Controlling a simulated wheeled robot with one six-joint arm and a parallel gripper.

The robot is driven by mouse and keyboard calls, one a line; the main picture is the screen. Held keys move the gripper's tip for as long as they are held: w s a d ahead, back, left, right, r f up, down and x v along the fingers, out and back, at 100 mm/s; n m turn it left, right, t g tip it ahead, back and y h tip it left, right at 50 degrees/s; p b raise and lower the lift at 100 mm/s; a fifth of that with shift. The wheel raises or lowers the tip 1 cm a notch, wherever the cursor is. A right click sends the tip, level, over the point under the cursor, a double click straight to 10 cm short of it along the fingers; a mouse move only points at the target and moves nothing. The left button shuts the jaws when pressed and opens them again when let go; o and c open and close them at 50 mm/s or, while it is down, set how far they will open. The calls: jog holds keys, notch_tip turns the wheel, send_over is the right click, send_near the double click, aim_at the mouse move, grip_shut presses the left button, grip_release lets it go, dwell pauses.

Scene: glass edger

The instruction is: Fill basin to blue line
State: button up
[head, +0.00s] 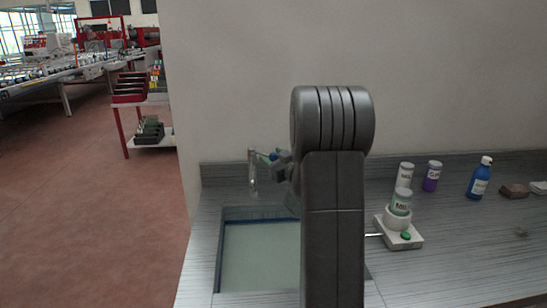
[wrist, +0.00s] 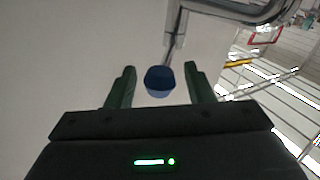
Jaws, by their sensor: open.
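The basin (head: 291,293) is sunk in the grey counter, partly hidden by my arm. Pale greenish water (head: 258,262) shows in it. The blue line (head: 258,221) runs along its back wall, close above the water; I cannot tell the exact gap. The metal faucet (head: 253,172) stands behind the basin; I cannot tell if water runs from it. In the wrist view, a round blue knob (wrist: 159,84) by the faucet's metal pipe (wrist: 174,27) sits between the green fingers of my open gripper (wrist: 160,68). Gaps show on both sides, with no visible grip.
Right of the basin, a white device (head: 411,242) with a green button carries a labelled jar (head: 401,203). Behind it stand a white bottle (head: 405,175), a purple bottle (head: 432,176) and a blue bottle (head: 479,178). A brown block (head: 514,191) lies farther right. The wall rises close behind the counter.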

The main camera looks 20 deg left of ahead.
grip_shut()
jog(key=shift+s+f+b, duration=0.1)
jog(key=shift+b, duration=0.25)
jog(key=b, duration=0.1)
jog(key=m+t+h+b, duration=0.1)
jog(key=b, duration=0.1)
jog(key=shift+s+a+f, duration=0.1)
jog(key=shift+s+a, duration=0.2)
jog(key=shift+s, duration=0.1)
jog(key=shift+s+a+r+m+t+h+b, duration=0.1)
jog(key=shift+s+a+m+t+h+b, duration=0.3)
jog(key=shift+b, duration=0.85)
jog(key=shift+s+a+r+m+t+h+b, duration=0.15)
jog(key=shift+m+t+h+b, duration=0.4)
jog(key=shift+b, duration=0.75)
jog(key=shift+s+a+m+t+h+b, duration=0.1)
jog(key=shift+s+m+t+h+b, duration=0.35)
jog(key=shift+b, duration=0.8)
jog(key=shift+w, duration=0.1)
grip_release()
